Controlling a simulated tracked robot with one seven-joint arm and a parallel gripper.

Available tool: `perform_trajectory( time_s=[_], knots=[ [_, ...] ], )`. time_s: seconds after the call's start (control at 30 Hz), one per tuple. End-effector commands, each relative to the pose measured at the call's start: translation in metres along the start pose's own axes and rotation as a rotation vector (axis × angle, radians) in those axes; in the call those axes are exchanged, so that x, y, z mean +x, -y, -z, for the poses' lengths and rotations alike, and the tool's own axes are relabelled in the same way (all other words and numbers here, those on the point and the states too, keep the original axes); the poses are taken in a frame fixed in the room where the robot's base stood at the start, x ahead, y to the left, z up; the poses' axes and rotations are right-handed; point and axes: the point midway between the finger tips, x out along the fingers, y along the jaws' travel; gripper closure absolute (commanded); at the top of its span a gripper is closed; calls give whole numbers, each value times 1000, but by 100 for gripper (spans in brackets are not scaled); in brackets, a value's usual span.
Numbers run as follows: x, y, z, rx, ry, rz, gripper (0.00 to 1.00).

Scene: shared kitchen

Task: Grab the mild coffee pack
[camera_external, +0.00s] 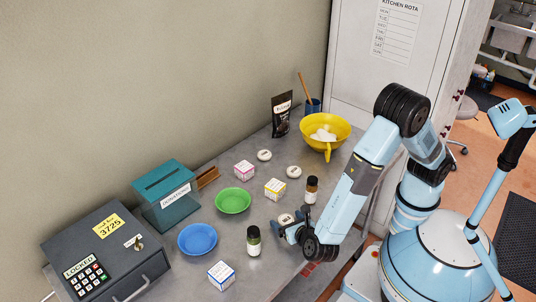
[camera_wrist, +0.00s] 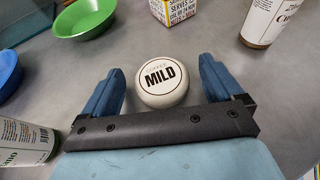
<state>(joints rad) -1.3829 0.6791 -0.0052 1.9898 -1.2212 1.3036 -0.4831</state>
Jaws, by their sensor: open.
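A round white pack with the black word MILD on top lies flat on the grey counter, in the wrist view (camera_wrist: 162,80) and in the external view (camera_external: 286,218). My gripper (camera_external: 290,227) is low over the counter's front part, with its fingers at this pack. In the wrist view my gripper (camera_wrist: 161,68) is open, one blue finger on either side of the pack. A gap shows between each finger and the pack, and nothing is held. Two similar round white packs (camera_external: 264,155) (camera_external: 293,171) lie farther back; their labels are too small to read.
A yellow bowl (camera_external: 325,130) and black pouch (camera_external: 281,114) stand at the back.

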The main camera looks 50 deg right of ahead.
Motion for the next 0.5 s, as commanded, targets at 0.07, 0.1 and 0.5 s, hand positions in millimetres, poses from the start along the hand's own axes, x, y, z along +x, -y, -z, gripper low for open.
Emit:
perform_trajectory(
  time_s=[0.07,0.1,0.5],
  knots=[
    [0,0,0,0,0,0,8],
    [0,0,0,0,0,0,11],
    [0,0,0,1,0,0,50]
  ],
)
